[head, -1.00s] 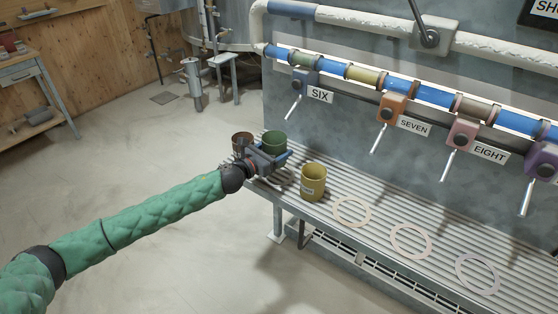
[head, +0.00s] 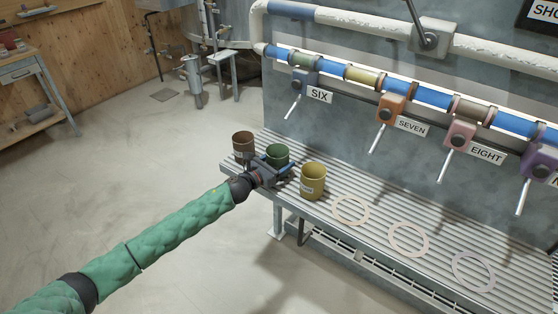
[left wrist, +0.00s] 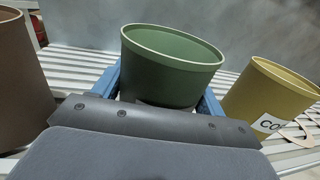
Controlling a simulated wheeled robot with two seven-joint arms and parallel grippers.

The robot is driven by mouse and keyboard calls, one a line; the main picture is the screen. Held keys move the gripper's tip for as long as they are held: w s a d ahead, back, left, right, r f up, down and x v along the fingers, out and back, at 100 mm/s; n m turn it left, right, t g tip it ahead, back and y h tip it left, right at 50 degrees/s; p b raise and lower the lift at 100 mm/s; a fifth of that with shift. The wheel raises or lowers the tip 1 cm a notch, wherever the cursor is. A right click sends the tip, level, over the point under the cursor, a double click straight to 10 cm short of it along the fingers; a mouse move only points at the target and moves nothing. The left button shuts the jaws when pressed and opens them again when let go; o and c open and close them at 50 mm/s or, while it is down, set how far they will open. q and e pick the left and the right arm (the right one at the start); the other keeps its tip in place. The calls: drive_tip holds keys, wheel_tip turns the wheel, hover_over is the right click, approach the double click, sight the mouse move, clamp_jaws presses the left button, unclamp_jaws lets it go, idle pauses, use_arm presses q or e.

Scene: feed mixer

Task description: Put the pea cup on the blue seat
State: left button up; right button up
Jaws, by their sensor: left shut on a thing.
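A green cup (head: 277,152) stands out between a brown cup (head: 243,146) and a yellow cup (head: 313,181) at the left end of the slatted bench. I take it for the pea cup; its label is almost wholly hidden. My left gripper (head: 271,168) is shut on it, and in the left wrist view the blue fingers flank the green cup (left wrist: 172,72), which looks upright and empty. I cannot tell whether its base touches the bench. I cannot make out a blue seat; the visible rings are pale. My right gripper is out of view.
On the slatted bench (head: 430,214) lie a cream ring (head: 336,204), a pinkish ring (head: 391,236) and a pale lilac ring (head: 456,268). The yellow cup stands close to the right of my gripper.

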use_arm(q)
drive_tip(key=shift+f, duration=0.2)
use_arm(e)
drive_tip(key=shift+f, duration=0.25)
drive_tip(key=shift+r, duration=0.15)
use_arm(q)
drive_tip(key=o, duration=1)
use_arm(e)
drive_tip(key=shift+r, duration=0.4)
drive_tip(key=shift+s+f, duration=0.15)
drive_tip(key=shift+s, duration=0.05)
